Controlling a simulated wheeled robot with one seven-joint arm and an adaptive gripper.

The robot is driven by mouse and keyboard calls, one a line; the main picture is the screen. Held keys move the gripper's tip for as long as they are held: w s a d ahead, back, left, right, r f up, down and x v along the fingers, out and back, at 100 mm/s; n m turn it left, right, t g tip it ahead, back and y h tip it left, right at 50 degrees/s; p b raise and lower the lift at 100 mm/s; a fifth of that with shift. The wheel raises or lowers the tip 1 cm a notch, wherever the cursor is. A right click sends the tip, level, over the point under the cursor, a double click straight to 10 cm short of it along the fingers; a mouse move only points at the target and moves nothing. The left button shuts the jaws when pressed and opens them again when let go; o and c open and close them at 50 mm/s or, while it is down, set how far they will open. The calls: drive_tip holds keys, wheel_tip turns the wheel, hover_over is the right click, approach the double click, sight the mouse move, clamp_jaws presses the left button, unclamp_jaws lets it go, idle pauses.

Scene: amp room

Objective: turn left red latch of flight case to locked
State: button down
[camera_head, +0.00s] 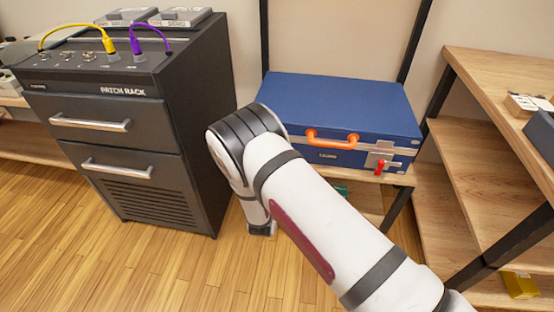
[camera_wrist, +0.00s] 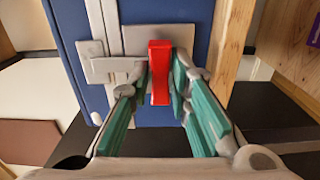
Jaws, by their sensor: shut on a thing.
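The blue flight case (camera_head: 340,100) lies closed on a wooden shelf, its orange handle (camera_head: 332,138) facing me. Its right red latch (camera_head: 380,168) hangs down on a silver plate, with no gripper at it. The left latch is hidden behind my arm in the head view. In the wrist view, a red latch (camera_wrist: 160,68) on a silver plate stands between the fingers of my gripper (camera_wrist: 159,82), which is shut on it. As the right latch is free, this is the left one. The teal finger pads lie on either side of the red lever.
A black patch rack (camera_head: 120,120) with yellow and purple cables stands left of the case. A wooden shelf unit (camera_head: 480,170) stands close on the right. Wooden floor is open in front of the rack.

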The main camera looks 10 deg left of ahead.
drive_tip(key=shift+d, duration=0.1)
drive_tip(key=c, duration=1.5)
unclamp_jaws()
drive_tip(key=shift+o, duration=0.2)
drive_tip(key=s, duration=1.2)
drive_tip(key=shift+a, duration=0.25)
